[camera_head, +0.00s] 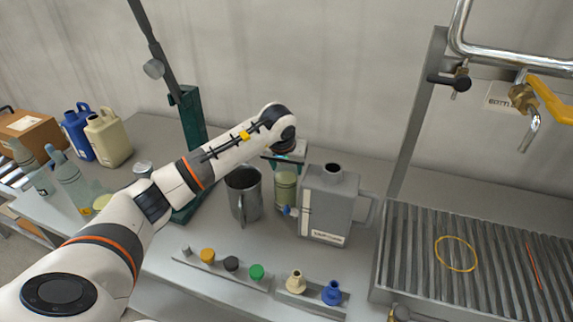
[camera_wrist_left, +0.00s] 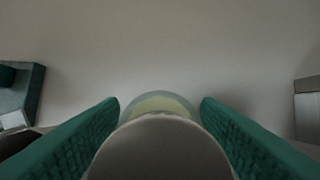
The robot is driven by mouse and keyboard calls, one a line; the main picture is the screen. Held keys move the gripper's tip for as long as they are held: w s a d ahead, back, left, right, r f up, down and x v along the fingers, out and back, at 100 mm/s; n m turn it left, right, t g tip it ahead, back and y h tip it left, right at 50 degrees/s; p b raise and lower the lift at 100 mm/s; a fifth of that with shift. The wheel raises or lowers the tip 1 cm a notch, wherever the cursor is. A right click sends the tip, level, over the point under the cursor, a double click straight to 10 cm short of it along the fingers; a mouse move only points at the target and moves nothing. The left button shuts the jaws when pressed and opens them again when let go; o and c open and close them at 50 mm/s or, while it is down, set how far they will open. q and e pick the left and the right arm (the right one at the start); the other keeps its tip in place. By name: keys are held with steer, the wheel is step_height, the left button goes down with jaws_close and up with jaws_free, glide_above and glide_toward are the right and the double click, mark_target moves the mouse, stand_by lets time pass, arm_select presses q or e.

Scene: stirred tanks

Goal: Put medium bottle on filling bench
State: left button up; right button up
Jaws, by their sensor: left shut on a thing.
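My left gripper (camera_head: 285,160) comes down from above behind the grey jug and is shut on a clear bottle (camera_head: 286,190) with pale yellow-green liquid. In the left wrist view, the green finger pads of the gripper (camera_wrist_left: 160,130) stand on both sides of the bottle (camera_wrist_left: 160,102), with a pale rounded part of it nearest the camera. The bottle is upright over the grey bench (camera_head: 170,248), between a metal pitcher and the grey jug. I cannot tell whether its base touches the bench. My right gripper is not in view.
The metal pitcher (camera_head: 243,197) stands close left and the labelled grey jug (camera_head: 330,203) close right. A strip of coloured caps (camera_head: 232,264) lies in front. A ribbed drain tray (camera_head: 480,250) is at right, with taps (camera_head: 522,98) above. Blue (camera_head: 77,137) and beige jugs (camera_head: 108,140) stand at left.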

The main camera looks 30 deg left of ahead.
arm_select(q)
steer(key=o, duration=1.6)
steer(key=shift+f, duration=0.1)
steer(key=shift+r, duration=0.3)
steer(key=b+v, duration=0.1)
steer(key=v, duration=1)
steer(key=shift+s+d+r+b, duration=0.1)
steer(key=shift+s+r+b, duration=0.2)
steer(key=shift+b, duration=0.1)
